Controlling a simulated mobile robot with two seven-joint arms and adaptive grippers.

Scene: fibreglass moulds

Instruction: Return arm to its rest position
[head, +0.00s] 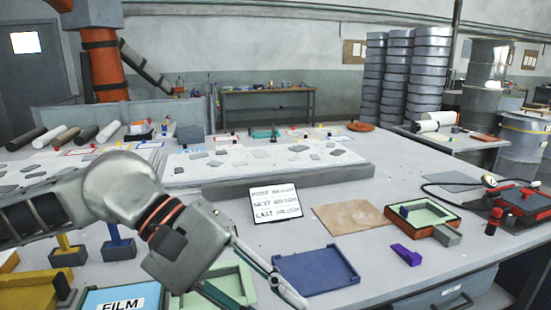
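My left arm (120,185) reaches in from the left across the front of the table. Its gripper (262,300) points down toward the front edge of the picture, with its two fingers spread apart. I see nothing held between them. The gripper is over or just above a pale green mould tray (240,275), part of which it hides. Its height above the tray is hard to tell. My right arm and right gripper are not in view.
A blue tray (318,270) lies just right of the gripper. A card (275,203), a brown sheet (352,217), a green-lined mould (425,213) and a purple wedge (406,254) lie on the table (390,285). A "FILM" box (120,300) stands front left.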

